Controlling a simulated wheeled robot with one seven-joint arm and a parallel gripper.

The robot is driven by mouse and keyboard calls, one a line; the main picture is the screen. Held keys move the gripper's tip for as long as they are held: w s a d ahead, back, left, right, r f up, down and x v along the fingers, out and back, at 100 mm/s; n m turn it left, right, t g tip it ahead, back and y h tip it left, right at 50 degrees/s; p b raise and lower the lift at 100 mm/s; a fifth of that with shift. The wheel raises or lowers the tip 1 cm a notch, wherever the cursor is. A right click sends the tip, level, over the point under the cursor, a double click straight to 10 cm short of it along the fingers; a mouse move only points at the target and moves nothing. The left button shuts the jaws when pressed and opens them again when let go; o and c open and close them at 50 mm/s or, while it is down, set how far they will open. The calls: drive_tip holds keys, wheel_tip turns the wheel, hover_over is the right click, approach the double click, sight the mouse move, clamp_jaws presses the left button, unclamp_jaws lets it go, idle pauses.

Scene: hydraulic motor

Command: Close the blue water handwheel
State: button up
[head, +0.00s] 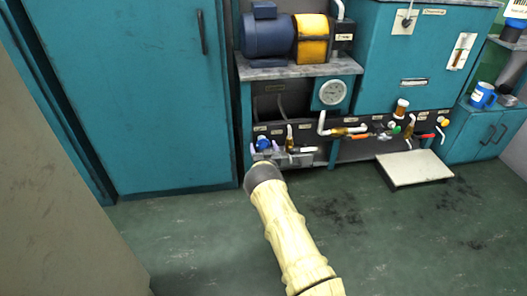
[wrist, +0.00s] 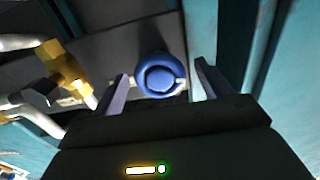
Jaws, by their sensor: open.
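The blue handwheel (head: 263,143) sits at the left end of the low row of valves, just beyond the end of my arm in the head view. In the wrist view the blue handwheel (wrist: 160,75) is round and faces the camera, lying between the directions of the two fingers. My gripper (wrist: 160,85) is open, with one finger on each side of the wheel in the picture. I cannot tell whether the fingers reach around it or stop short of it. In the head view the gripper (head: 264,152) is partly hidden behind my wrist.
A brass valve (wrist: 62,68) with white pipes is left of the wheel in the wrist view. A teal cabinet door (head: 130,90) stands left of the valves. A blue motor (head: 268,38) and gauge (head: 332,93) are above. A low white platform (head: 414,168) is to the right.

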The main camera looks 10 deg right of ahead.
drive_tip(key=shift+w, duration=0.1)
drive_tip(key=c, duration=1)
